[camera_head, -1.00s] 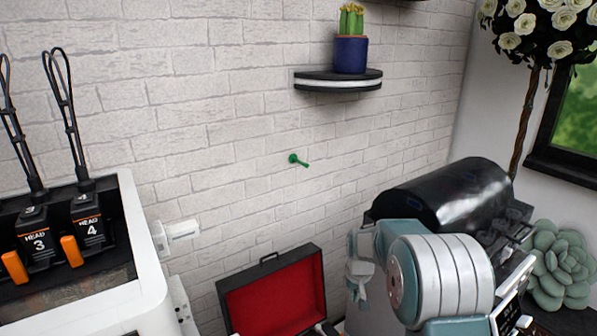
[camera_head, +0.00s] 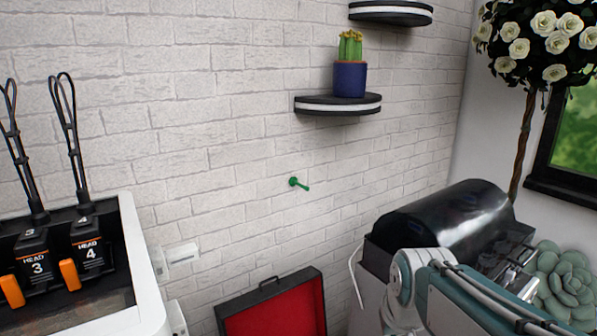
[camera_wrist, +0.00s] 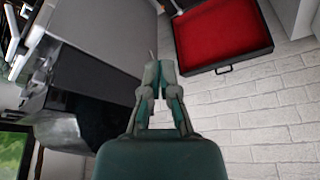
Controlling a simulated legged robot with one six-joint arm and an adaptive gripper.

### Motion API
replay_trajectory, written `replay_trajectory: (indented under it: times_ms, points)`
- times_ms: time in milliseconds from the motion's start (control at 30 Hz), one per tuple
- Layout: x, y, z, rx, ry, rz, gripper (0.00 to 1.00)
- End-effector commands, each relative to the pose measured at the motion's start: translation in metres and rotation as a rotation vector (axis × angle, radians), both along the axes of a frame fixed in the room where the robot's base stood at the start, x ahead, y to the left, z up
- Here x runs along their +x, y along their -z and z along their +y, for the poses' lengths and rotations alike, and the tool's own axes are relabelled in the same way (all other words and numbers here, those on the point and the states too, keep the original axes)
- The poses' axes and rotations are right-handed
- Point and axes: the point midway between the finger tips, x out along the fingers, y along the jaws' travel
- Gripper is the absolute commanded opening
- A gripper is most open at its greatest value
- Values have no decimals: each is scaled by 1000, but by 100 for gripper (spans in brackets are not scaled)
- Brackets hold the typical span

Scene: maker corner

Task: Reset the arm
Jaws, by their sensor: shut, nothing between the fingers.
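My gripper (camera_wrist: 160,74) shows in the wrist view, with its two fingertips together and nothing between them. The wrist view is turned on its side or upside down, with the brick wall at its lower right. In the head view my arm (camera_head: 460,295) is at the lower right, in front of the black-topped machine. The gripper itself cannot be made out in the head view.
A black case with red lining (camera_head: 275,310) stands open by the brick wall; it also shows in the wrist view (camera_wrist: 220,28). A black-topped machine (camera_head: 450,220) is behind my arm. A white printer (camera_head: 145,270) is at left. A green peg (camera_head: 298,184) sticks out of the wall. A shelf (camera_head: 337,104) holds a potted cactus (camera_head: 349,78).

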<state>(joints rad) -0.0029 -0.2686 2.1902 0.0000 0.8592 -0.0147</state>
Motion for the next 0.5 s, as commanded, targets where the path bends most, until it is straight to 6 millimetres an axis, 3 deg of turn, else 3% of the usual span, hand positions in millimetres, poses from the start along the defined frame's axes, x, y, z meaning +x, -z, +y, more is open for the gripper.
replay_trajectory:
  times_ms: [300,500]
  points:
    - [-80,-11,-1,3,11,-84,0]
    - [-117,-6,-1,6,15,-121,0]
